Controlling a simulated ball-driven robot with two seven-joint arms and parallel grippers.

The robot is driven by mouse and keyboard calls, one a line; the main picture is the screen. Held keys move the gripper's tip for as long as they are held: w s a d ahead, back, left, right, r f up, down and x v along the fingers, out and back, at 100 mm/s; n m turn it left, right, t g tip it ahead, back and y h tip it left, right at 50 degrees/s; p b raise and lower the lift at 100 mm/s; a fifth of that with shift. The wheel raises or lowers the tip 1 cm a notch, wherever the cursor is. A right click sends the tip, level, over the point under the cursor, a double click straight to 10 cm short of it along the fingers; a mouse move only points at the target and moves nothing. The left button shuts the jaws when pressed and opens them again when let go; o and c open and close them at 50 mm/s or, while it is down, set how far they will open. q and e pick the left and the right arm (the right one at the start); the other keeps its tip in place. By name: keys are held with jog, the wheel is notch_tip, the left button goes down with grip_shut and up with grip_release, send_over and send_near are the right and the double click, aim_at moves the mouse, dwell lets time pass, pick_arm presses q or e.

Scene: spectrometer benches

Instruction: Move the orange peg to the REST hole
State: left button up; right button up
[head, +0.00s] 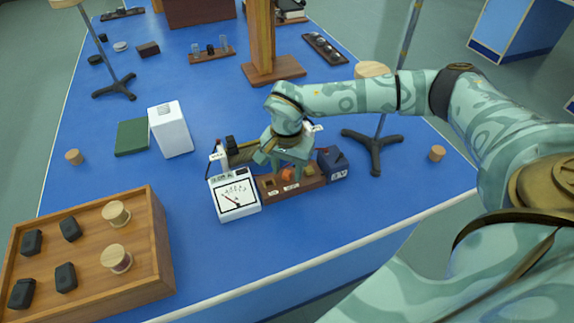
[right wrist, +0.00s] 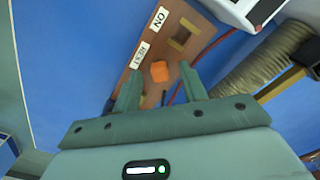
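The orange peg (head: 288,174) is at the middle position of the brown wooden board (right wrist: 205,22), level with the REST label (right wrist: 141,54). In the right wrist view the peg (right wrist: 159,71) shows its top face; I cannot tell how deep it sits. A brass-framed hole (right wrist: 181,39) beside the ON label (right wrist: 160,17) looks empty. My right gripper (head: 284,163) is above the board, pointing down. Its fingers (right wrist: 159,75) are open, one on each side of the peg, with visible gaps. My left gripper is not in view.
A white dial meter (head: 236,196) stands left of the board and a dark blue battery box (head: 332,163) right of it. A wooden tray (head: 90,238) is at front left. A stand (head: 375,142) is at the right. Blue table in front is clear.

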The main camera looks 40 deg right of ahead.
notch_tip(320, 180, up, 16)
jog(key=p, duration=0.4)
jog(key=shift+r, duration=0.15)
dwell(0.3)
